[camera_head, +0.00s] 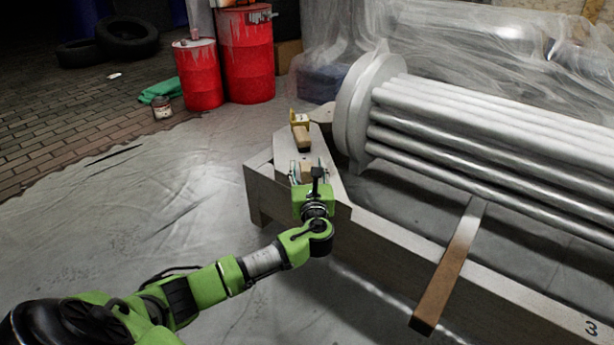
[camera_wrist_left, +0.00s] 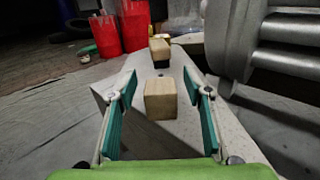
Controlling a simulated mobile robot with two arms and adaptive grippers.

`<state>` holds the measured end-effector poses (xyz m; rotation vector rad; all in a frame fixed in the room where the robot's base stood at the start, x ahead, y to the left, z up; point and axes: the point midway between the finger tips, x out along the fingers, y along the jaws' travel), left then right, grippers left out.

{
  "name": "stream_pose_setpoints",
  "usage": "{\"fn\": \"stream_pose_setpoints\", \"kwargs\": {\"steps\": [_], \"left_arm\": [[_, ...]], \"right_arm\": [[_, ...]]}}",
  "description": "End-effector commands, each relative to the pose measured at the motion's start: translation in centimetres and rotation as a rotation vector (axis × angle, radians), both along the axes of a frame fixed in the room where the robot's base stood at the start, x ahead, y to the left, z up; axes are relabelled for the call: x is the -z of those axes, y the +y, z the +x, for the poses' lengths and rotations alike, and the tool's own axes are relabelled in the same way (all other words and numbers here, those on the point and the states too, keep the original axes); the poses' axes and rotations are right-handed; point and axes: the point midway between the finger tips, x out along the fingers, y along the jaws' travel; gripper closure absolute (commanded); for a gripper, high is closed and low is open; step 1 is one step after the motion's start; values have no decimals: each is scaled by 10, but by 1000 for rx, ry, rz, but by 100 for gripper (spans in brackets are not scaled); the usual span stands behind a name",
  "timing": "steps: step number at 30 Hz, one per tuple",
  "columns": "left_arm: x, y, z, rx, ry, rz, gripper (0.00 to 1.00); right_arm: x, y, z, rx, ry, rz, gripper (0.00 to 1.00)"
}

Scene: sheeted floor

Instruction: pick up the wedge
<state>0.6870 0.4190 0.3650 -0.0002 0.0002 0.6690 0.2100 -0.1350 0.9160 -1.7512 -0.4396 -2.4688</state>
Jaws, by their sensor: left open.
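A small pale wooden block, which looks like the wedge (camera_wrist_left: 160,99), lies on the grey support beam between my open fingers in the left wrist view. In the head view the wedge (camera_head: 305,171) is partly hidden behind my left gripper (camera_head: 307,178). My left gripper (camera_wrist_left: 160,112) is open, with a teal-padded finger on each side of the block and a visible gap to both. A second wooden block (camera_head: 301,138) lies farther along the beam, and it also shows in the wrist view (camera_wrist_left: 159,48). My right gripper is not in view.
A thick round flange (camera_head: 360,105) with a bundle of metal tubes (camera_head: 480,135) stands right of the beam (camera_head: 325,150). A brown plank (camera_head: 447,268) sticks out at right. Red drums (camera_head: 245,55) stand behind.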

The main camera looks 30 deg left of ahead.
Motion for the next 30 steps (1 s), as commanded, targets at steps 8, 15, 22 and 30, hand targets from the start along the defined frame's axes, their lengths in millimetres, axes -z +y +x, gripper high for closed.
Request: {"fn": "stream_pose_setpoints", "kwargs": {"steps": [8,15,22,30], "left_arm": [[-1,1,1,0,0,0,57],[0,1,1,0,0,0,96],[-1,1,1,0,0,0,96],[-17,1,1,0,-1,0,96]], "right_arm": [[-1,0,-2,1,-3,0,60],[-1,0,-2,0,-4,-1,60],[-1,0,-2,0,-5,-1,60],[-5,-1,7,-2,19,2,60]]}}
